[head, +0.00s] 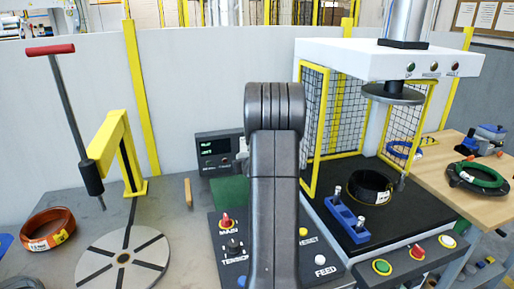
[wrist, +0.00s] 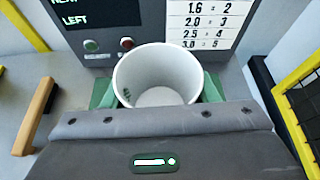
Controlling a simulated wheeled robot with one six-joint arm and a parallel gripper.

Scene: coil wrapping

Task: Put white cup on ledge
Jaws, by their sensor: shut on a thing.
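The white cup (wrist: 160,75) is upright in the wrist view, its open mouth facing my camera and its inside empty. My gripper (wrist: 160,125) is shut on it; the grey gripper body hides the cup's lower near side and the fingers. A dark control box (wrist: 120,35) with a display and a white number chart stands just behind the cup. Green surface shows on both sides of the cup. In the head view my arm hides the gripper and most of the cup. I cannot tell which surface is the ledge.
The control box (head: 213,153) stands on the grey table left of my arm, with a green patch (head: 230,190) before it. A yellow post with crank (head: 115,150), a round plate (head: 122,258) and a copper coil (head: 47,230) are left. A caged press (head: 390,60) is right.

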